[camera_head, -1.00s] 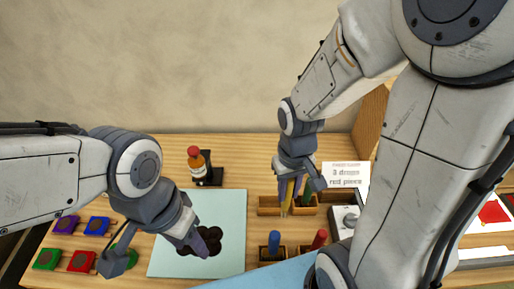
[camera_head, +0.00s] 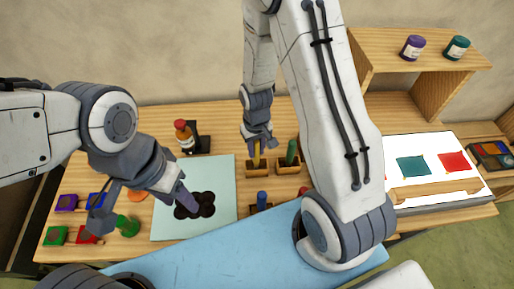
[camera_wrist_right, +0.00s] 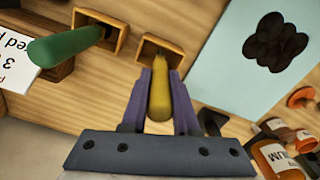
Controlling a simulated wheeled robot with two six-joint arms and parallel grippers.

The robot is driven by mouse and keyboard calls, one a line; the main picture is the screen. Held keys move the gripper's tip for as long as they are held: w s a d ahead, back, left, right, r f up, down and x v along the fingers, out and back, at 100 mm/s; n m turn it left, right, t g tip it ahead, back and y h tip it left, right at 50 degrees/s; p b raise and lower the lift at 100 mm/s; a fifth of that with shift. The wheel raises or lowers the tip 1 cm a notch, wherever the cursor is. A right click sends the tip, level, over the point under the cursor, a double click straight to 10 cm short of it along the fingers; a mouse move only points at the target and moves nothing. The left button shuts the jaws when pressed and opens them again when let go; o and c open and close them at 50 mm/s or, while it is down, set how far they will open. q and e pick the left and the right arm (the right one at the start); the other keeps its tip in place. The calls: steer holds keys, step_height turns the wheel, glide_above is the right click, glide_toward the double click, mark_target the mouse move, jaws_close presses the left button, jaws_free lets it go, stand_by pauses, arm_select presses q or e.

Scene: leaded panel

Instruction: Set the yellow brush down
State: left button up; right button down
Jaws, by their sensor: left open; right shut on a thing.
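The yellow brush (camera_wrist_right: 159,97) is between the fingers of my right gripper (camera_wrist_right: 158,100), which is shut on it, in the right wrist view. Its far end reaches into a small wooden holder (camera_wrist_right: 160,48); whether it touches the bottom is hidden. In the head view the yellow brush (camera_head: 256,155) stands roughly upright at the left wooden holder, under my right gripper (camera_head: 258,140). My left gripper (camera_head: 145,210) is open, with its fingers spread over the left part of the pale mat (camera_head: 222,175) and the coloured pots.
A green brush (camera_wrist_right: 65,45) stands in the neighbouring holder (camera_wrist_right: 98,28). A blue-handled brush (camera_head: 262,198) is nearer me.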

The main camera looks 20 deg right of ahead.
steer(key=shift+f, duration=0.45)
steer(key=c, duration=0.7)
jaws_free()
